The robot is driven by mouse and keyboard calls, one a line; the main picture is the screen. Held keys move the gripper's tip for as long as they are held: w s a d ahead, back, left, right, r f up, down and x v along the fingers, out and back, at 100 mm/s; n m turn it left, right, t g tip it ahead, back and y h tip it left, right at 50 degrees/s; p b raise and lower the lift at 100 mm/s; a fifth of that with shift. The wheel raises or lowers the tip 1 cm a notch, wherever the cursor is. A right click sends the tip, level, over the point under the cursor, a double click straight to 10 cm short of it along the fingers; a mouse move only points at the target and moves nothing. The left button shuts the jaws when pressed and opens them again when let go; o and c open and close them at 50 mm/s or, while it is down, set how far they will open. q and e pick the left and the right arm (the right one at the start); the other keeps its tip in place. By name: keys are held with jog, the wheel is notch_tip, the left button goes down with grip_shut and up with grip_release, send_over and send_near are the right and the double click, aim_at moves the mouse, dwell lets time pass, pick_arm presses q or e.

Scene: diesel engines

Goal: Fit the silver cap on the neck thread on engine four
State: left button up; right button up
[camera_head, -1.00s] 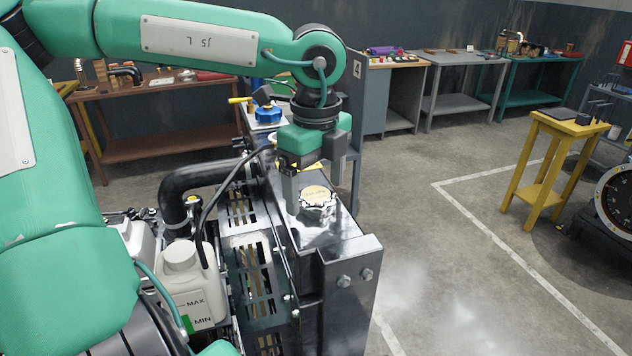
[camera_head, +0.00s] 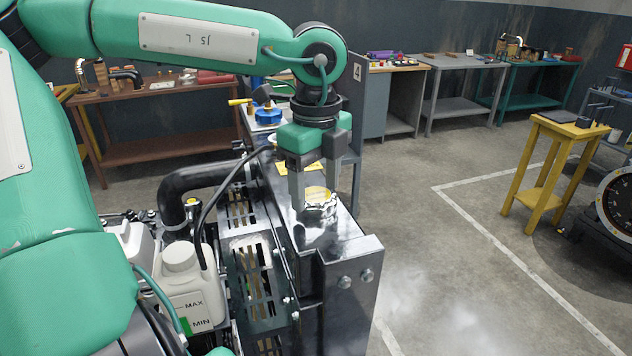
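I cannot tell whether the fingers touch the cap. My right gripper is out of view.
A white bottle (camera_head: 183,280) marked MAX and MIN and a black hose (camera_head: 180,190) stand left of the cap. A blue cap (camera_head: 267,116) lies behind, by a panel marked 4 (camera_head: 356,90). The floor to the right is clear up to a yellow stand (camera_head: 557,170).

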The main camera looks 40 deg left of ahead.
aim_at(316, 193)
pick_arm(q)
jog(key=c, duration=0.5)
jog(key=shift+r+p, duration=0.5)
jog(key=shift+r, duration=0.6)
jog(key=shift+r+p, duration=0.55)
jog(key=shift+r, duration=0.9)
jog(key=shift+w+a, duration=0.1)
jog(key=shift+w, duration=0.05)
jog(key=w+a+r+n, duration=0.2)
jog(key=w+a+n, duration=0.3)
jog(key=a+n, duration=0.45)
jog(key=w+a+r+n, duration=0.2)
jog(key=w+a+n, duration=0.3)
jog(key=a+n, duration=0.45)
jog(key=shift+m, duration=0.6)
jog(key=shift+w+a+f+b, duration=0.1)
jog(key=shift+a+f+b, duration=0.2)
jog(key=shift+f+b, duration=0.6)
jog(key=shift+w+a+f+b, duration=0.1)
jog(key=shift+a+f+b, duration=0.3)
jog(key=shift+f, duration=0.85)
jog(key=shift+a+f+b, duration=0.15)
jog(key=shift+f+b, duration=0.65)
jog(key=shift+f, duration=0.3)
